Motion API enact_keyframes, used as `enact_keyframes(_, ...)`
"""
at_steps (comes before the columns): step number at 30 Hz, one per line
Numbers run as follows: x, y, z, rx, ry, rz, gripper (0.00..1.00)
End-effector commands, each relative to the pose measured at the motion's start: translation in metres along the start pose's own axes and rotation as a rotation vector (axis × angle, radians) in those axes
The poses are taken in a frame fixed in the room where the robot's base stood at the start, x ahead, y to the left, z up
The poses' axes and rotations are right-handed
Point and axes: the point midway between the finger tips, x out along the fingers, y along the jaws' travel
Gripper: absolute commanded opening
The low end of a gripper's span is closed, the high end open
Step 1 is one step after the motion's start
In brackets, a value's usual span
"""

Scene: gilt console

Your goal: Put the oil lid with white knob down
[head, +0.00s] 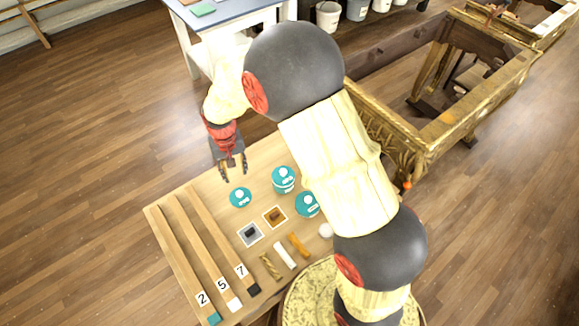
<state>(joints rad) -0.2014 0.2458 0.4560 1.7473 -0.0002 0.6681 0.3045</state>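A flat teal lid with a white knob (240,197) lies on the wooden worktable (180,281), with no pot visible under it. A teal-topped pot with a pale knob (283,179) stands to its right. Another teal-topped pot (306,204) is farther right, partly hidden behind my arm. The lettering on them is too small to read, so I cannot tell which is oil. My gripper (234,176) is just behind the flat lid in the picture. Its fingers are apart, and I see nothing between them.
Long strips marked 2, 5 and 7 (223,244) lie on the left of the table. Two small square trays (250,234) (275,217) and several short pieces (284,255) are in front. A gilt console frame (395,120) stands at right.

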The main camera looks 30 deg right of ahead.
Motion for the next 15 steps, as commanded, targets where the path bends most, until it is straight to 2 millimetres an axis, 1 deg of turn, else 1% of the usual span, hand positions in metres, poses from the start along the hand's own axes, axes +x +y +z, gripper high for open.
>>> enact_keyframes(1, -0.023, 0.005, 0.000, -0.001, 0.025, -0.007, 0.37)
enact_keyframes(2, -0.036, 0.008, 0.002, -0.002, 0.036, -0.010, 0.37)
enact_keyframes(3, -0.054, 0.013, 0.005, -0.005, 0.054, -0.015, 0.37)
enact_keyframes(4, -0.067, 0.017, 0.008, -0.009, 0.066, -0.018, 0.37)
enact_keyframes(6, -0.097, 0.026, 0.018, -0.015, 0.094, -0.024, 0.37)
enact_keyframes(8, -0.121, 0.035, 0.026, -0.021, 0.120, -0.028, 0.37)
enact_keyframes(9, -0.136, 0.040, 0.034, -0.024, 0.135, -0.031, 0.37)
enact_keyframes(11, -0.157, 0.048, 0.045, -0.031, 0.161, -0.034, 0.37)
enact_keyframes(12, -0.171, 0.054, 0.053, -0.034, 0.179, -0.036, 0.37)
enact_keyframes(15, -0.202, 0.067, 0.076, -0.044, 0.221, -0.040, 0.37)
